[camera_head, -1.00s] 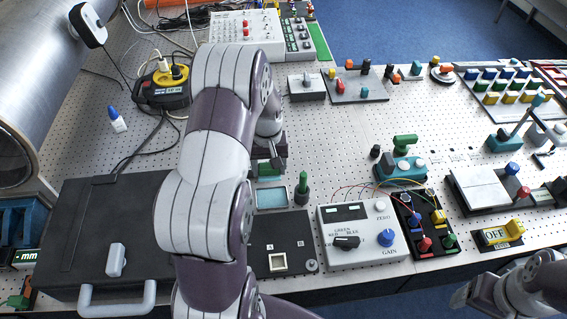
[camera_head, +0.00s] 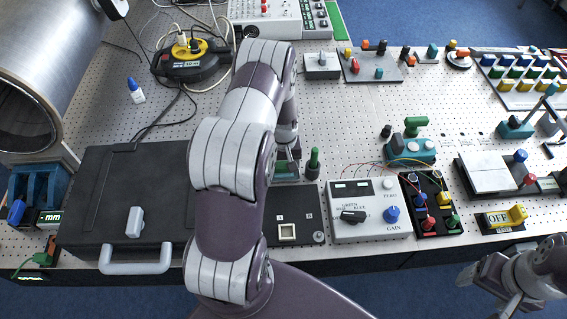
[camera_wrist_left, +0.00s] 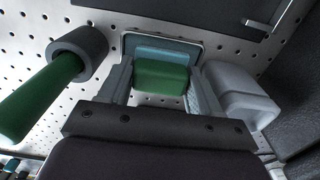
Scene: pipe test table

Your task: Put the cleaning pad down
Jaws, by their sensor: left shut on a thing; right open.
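The cleaning pad has a green grip block (camera_wrist_left: 160,80) and a pale teal lower part (camera_wrist_left: 166,53). My left gripper (camera_wrist_left: 153,92) is shut on the green block, one finger on each side. In the wrist view the pad lies over a shallow tray with a grey rim (camera_wrist_left: 128,42); I cannot tell whether it touches the tray floor. In the head view the left gripper (camera_head: 286,150) is low at the tray (camera_head: 287,177), and my arm partly hides both. My right gripper (camera_head: 468,277) is open and empty at the lower right, off the table's front edge.
A green-handled tool (camera_head: 314,163) stands upright right beside the tray; it also shows in the wrist view (camera_wrist_left: 40,100). A black plate (camera_head: 308,231) and the gain box (camera_head: 370,222) are in front. A black case (camera_head: 110,190) lies left. Bare perforated table (camera_head: 345,125) is behind.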

